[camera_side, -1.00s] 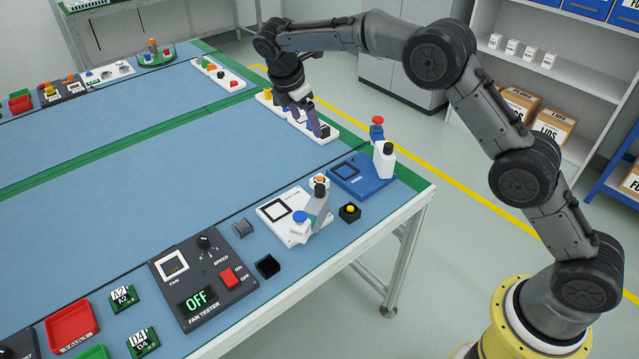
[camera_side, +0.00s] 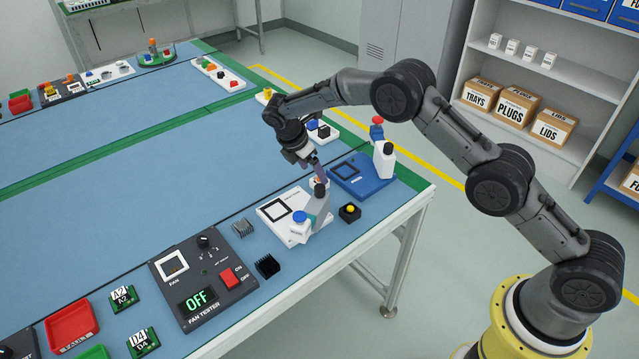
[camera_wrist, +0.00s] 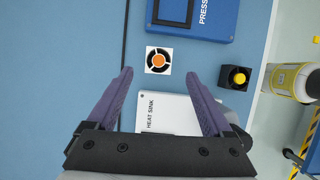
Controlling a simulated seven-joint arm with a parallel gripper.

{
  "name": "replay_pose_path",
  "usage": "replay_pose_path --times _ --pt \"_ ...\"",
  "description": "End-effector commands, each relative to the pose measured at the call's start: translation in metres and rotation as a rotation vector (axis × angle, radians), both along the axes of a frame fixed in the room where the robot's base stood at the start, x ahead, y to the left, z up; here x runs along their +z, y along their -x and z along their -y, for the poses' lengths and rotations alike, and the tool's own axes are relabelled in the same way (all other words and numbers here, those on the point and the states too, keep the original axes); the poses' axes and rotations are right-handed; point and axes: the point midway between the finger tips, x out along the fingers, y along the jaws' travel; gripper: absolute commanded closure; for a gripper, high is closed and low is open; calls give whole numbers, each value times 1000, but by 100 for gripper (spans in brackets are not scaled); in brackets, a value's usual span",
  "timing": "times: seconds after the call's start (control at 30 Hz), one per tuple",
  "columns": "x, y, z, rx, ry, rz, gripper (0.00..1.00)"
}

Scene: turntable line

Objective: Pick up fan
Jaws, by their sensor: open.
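The fan (camera_wrist: 158,60) is a small square piece with a black-and-white face and an orange centre. It lies flat on the blue table in the wrist view, just beyond my fingertips and roughly centred between them. My gripper (camera_wrist: 160,73) is open and empty, with its two purple fingers apart and pointing down at the table.
The white heat sink plate (camera_wrist: 165,115) lies under and between the fingers. The blue press plate (camera_side: 350,170) is beyond the fan. A black block with a yellow button (camera_wrist: 236,77) sits to the right. The table left of the fan is clear.

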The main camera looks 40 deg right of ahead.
Motion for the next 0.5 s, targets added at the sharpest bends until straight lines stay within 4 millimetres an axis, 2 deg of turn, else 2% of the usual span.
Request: replay_pose_path --times 0.3,0.5 --pt "-36 -2 20 -2 0 -4 15" --pt "-44 -3 23 0 -1 0 15"
